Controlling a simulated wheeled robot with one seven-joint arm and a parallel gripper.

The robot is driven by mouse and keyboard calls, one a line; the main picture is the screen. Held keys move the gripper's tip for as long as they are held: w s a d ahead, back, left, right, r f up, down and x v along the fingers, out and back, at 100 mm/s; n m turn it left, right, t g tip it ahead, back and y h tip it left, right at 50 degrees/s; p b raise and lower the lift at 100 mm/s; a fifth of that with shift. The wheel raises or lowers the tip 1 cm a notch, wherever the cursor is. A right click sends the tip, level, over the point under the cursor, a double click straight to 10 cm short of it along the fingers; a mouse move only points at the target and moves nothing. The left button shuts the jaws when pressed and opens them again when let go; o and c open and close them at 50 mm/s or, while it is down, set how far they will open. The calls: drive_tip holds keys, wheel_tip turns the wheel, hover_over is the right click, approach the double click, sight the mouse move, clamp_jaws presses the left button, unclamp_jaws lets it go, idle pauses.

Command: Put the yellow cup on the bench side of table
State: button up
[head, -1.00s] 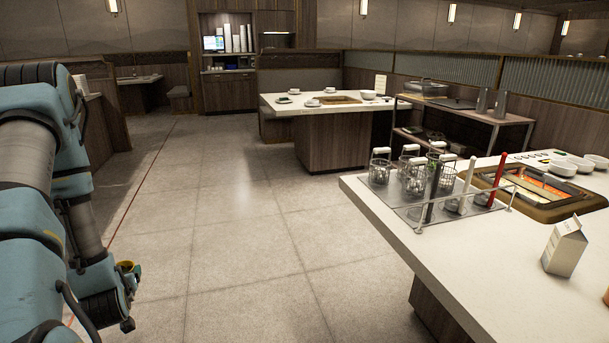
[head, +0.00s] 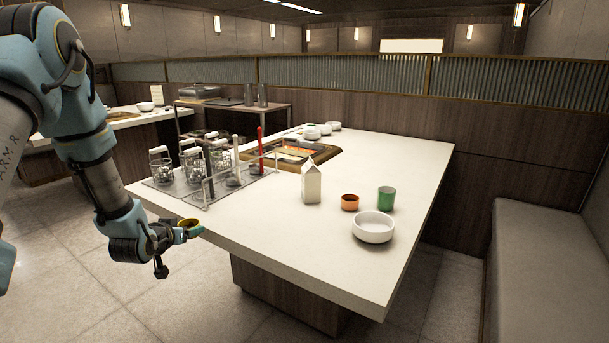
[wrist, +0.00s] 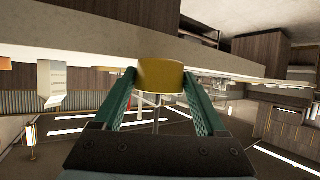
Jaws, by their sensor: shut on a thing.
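My gripper (head: 190,231) is shut on the yellow cup (head: 189,222), just off the left edge of the white table (head: 265,250) in the head view. In the wrist view the yellow cup (wrist: 161,76) sits between the two green fingers of my gripper (wrist: 160,90), and the picture is upside down. The cup looks upright in the head view, partly hidden by the fingers. The grey bench (head: 555,270) stands at the right, past the table's right side. The table's right part, toward the bench, carries a white bowl (head: 373,227), an orange cup (head: 350,202) and a green cup (head: 386,198).
A milk carton (head: 311,182) stands mid-table. A grey tray (head: 165,190) with wire baskets and tall utensils stands at the left, near my arm. A grill (head: 290,153) and white bowls are behind. The table's front middle and far right strip are clear.

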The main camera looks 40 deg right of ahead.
drive_tip(key=s+d+r+m+g+h, duration=0.1)
drive_tip(key=s+d, duration=0.1)
drive_tip(key=d, duration=0.3)
drive_tip(key=s+d+r+m+g+h+b, duration=0.1)
drive_tip(key=s+d+m, duration=0.1)
drive_tip(key=d, duration=0.3)
drive_tip(key=s+d+r+m+g+b, duration=0.1)
drive_tip(key=s+d+r, duration=0.1)
drive_tip(key=s+d, duration=0.1)
drive_tip(key=shift+s+d+g+h, duration=0.1)
drive_tip(key=shift+d+g+h, duration=0.3)
drive_tip(key=shift+d, duration=0.5)
drive_tip(key=s+d+r+m+g+h+b, duration=0.15)
drive_tip(key=s+d+r+m+g, duration=0.35)
drive_tip(key=s+d, duration=0.55)
drive_tip(key=n+t, duration=0.1)
hover_over(302, 229)
drive_tip(key=shift+y, duration=0.25)
wheel_tip(302, 229, down, 4)
drive_tip(key=shift+s+a+f+b, duration=0.1)
drive_tip(key=shift+s+b, duration=0.05)
drive_tip(key=shift+b, duration=0.3)
drive_tip(key=shift+f, duration=2.4)
drive_tip(key=shift+f, duration=0.15)
drive_tip(key=o, duration=1.3)
